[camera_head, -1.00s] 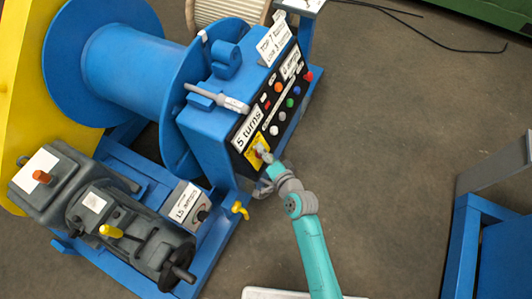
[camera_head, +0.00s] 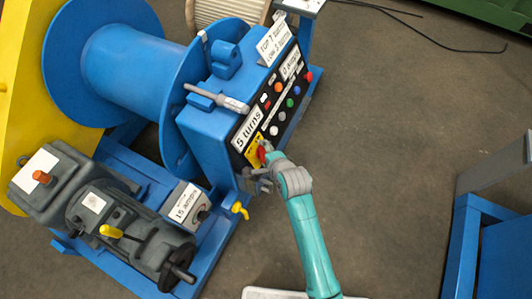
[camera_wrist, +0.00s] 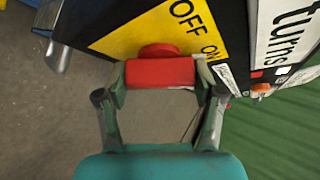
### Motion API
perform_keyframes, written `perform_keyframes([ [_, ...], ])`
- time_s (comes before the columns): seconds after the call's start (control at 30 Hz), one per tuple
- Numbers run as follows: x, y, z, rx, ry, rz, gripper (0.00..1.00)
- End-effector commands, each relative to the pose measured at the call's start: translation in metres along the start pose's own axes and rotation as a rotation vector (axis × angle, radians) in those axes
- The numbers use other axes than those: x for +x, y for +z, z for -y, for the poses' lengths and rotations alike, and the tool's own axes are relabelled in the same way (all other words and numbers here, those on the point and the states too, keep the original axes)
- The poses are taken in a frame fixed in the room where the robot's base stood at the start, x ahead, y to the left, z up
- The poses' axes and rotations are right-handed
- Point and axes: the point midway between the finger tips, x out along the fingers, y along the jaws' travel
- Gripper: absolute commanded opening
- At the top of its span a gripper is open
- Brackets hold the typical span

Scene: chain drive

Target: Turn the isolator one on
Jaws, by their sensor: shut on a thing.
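The isolator is a red handle (camera_wrist: 160,73) on a yellow plate (camera_wrist: 135,37) marked OFF and ON. In the wrist view my gripper (camera_wrist: 160,84) has one finger at each end of the handle and is shut on it. The handle lies crosswise between the fingers, its right end near the word ON. I cannot tell which setting it points at. In the head view the red handle (camera_head: 262,154) shows at the low end of the black panel, with my gripper (camera_head: 264,163) at it.
Above the plate, the panel carries a "5 turns" label (camera_head: 248,128) and several buttons, such as a white one (camera_head: 274,130). A yellow tap-like handle (camera_head: 240,210) and a grey motor (camera_head: 130,235) stand left of my arm. Open floor (camera_head: 400,140) lies to the right.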

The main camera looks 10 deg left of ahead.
Motion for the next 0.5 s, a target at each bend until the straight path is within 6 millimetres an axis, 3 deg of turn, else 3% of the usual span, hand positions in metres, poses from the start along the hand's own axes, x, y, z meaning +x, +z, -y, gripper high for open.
perform_keyframes([
  [0.5, 0.0004, 0.0006, -0.0003, 0.184, 0.131, 0.002, 0.33],
])
